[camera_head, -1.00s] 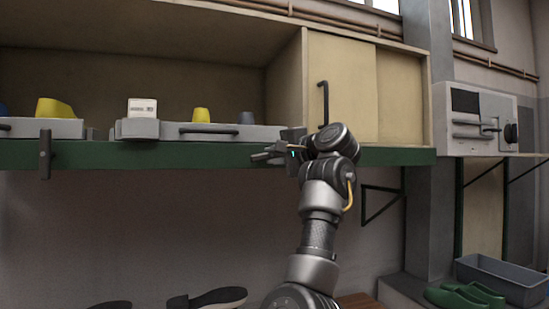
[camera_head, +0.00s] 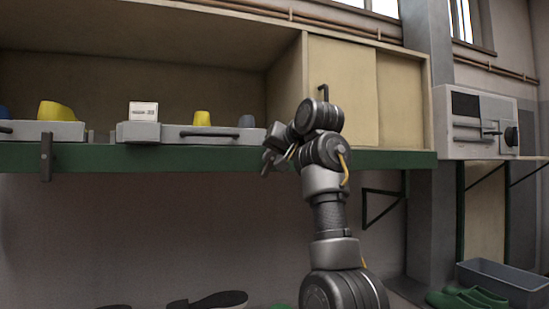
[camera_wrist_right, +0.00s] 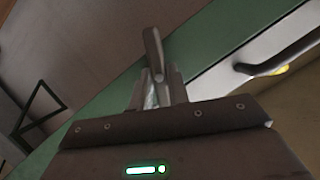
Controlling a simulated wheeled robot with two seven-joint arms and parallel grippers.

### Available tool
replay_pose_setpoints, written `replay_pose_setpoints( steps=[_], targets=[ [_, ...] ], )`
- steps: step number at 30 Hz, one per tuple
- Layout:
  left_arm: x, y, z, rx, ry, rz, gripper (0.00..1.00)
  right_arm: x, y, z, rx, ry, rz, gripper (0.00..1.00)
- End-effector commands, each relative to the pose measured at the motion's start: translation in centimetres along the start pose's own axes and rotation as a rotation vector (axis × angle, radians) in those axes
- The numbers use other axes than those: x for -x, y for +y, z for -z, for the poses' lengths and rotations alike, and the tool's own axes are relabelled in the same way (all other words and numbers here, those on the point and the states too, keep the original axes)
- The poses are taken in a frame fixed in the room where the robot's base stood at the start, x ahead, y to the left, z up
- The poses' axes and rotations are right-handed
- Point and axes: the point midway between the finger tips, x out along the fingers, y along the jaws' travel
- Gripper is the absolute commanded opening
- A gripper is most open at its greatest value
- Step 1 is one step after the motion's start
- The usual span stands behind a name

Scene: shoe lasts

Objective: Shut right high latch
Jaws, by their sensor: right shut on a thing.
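The right high latch (camera_wrist_right: 153,48) is a grey metal lever at the green shelf edge, shown in the right wrist view. My right gripper (camera_wrist_right: 158,88) is shut on it, with its fingers on either side of the lever. In the head view my right gripper (camera_head: 274,151) is at the right end of the grey drawer, at the green edge (camera_head: 215,153). A short dark piece hangs there at a tilt, and the wrist partly hides it. A matching latch (camera_head: 46,157) hangs upright at the left. My left gripper is not in view.
The grey drawer front (camera_head: 165,133) has a dark bar handle (camera_head: 209,133), also close by in the wrist view (camera_wrist_right: 285,58). A white box (camera_head: 143,111) and yellow lasts stand above. A cream sliding door (camera_head: 343,85) is behind my wrist. Below the shelf is open space.

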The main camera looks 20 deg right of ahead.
Motion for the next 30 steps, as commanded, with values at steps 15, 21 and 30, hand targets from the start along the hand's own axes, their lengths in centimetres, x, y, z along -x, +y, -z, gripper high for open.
replay_pose_setpoints(
  steps=[15, 21, 30],
  targets=[
    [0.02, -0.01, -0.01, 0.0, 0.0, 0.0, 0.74, 0.01, -0.22, -0.02, 0.339, 0.0, -0.141, 0.0],
    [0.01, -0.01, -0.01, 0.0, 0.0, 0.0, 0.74, 0.0, -0.24, -0.02, 0.395, 0.0, -0.165, 0.0],
    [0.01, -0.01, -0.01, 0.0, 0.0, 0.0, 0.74, 0.0, -0.28, -0.02, 0.42, 0.001, -0.174, 0.0]
  ],
)
